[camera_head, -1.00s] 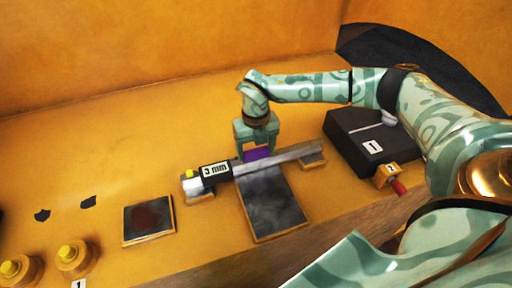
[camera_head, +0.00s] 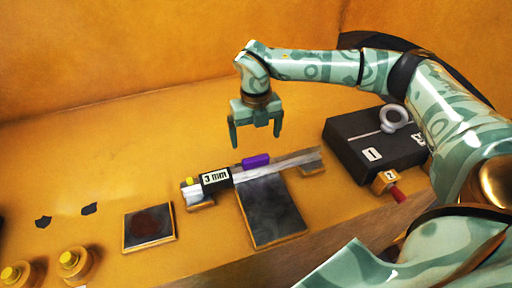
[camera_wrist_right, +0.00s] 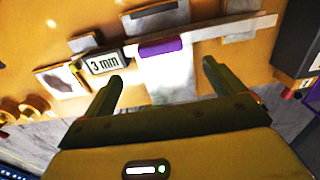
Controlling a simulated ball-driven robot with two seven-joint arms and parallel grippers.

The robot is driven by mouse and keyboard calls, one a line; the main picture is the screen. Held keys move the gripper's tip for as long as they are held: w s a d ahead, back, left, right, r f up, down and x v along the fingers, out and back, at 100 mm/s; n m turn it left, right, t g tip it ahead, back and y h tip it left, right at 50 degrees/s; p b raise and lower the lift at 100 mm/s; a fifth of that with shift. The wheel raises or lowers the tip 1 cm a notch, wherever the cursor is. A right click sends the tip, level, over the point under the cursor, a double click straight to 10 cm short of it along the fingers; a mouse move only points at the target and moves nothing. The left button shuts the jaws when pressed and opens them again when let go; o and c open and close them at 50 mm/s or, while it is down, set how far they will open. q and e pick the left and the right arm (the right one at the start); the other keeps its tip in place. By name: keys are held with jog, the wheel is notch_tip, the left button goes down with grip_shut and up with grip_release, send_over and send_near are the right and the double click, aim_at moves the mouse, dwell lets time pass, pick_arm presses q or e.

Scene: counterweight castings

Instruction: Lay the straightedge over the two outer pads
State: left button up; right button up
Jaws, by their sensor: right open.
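The straightedge (camera_head: 283,164) is a long grey bar with a purple grip (camera_head: 255,160) near its middle. In the head view it lies across the left outer pad (camera_head: 200,203) and the right outer pad (camera_head: 313,168), passing over the top of a large dark plate (camera_head: 268,212). It also shows in the right wrist view (camera_wrist_right: 215,31), with the purple grip (camera_wrist_right: 160,48). My right gripper (camera_head: 256,146) is open and empty, raised above and behind the grip. Its two fingers (camera_wrist_right: 164,72) are apart in the wrist view. My left gripper is not in view.
A "3 mm" block (camera_head: 215,179) is at the bar's left part. A black case (camera_head: 350,140) with a grey ring (camera_head: 394,118) stands right, beside a small block with a red handle (camera_head: 398,194). A dark square plate (camera_head: 149,224) and yellow-topped knobs (camera_head: 75,262) are left.

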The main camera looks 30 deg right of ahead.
jog(key=shift+r, duration=1.85)
